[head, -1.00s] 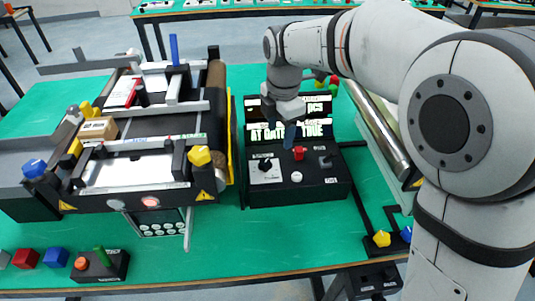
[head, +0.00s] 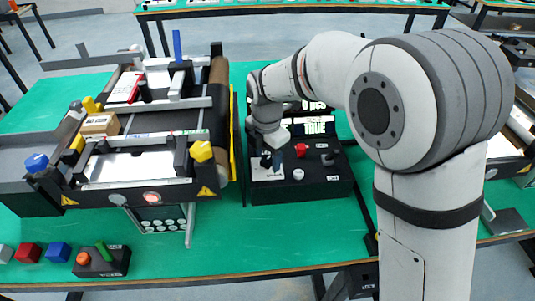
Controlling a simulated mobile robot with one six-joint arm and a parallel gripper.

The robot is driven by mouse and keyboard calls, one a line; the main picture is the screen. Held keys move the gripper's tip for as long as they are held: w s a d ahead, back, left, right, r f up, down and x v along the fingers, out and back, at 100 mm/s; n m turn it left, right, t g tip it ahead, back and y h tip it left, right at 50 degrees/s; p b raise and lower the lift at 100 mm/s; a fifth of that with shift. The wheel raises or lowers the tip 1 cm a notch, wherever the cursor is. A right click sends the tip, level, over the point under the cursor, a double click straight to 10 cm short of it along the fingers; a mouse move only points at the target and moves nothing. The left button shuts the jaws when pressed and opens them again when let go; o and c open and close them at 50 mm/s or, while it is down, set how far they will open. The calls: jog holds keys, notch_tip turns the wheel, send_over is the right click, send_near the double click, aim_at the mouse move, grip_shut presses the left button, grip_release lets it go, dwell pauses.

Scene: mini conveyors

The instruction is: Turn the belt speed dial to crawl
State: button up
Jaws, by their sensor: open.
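The black control box (head: 318,187) stands on the green table right of the conveyor. The white dial plate (head: 267,174) is at the left of its top face. My gripper (head: 271,161) is directly over that plate, pointing down, with its fingers open. The dial knob is mostly hidden behind the fingers, so its pointer direction and any contact cannot be told. The lit display (head: 319,127) behind the box is partly covered by my arm.
A red button (head: 302,150), a white knob (head: 298,174) and a black switch (head: 327,159) sit close right of the dial. The conveyor (head: 150,192), carrying a cardboard box (head: 100,124), is close on the left.

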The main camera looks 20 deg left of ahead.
jog(key=c, duration=1)
jog(key=shift+o, duration=0.2)
jog(key=shift+m, duration=0.4)
jog(key=m, duration=0.3)
jog(key=shift+m, duration=0.3)
jog(key=m, duration=0.4)
jog(key=shift+m+p, duration=0.3)
jog(key=shift+p, duration=0.05)
jog(key=m, duration=0.4)
jog(key=shift+m, duration=2.6)
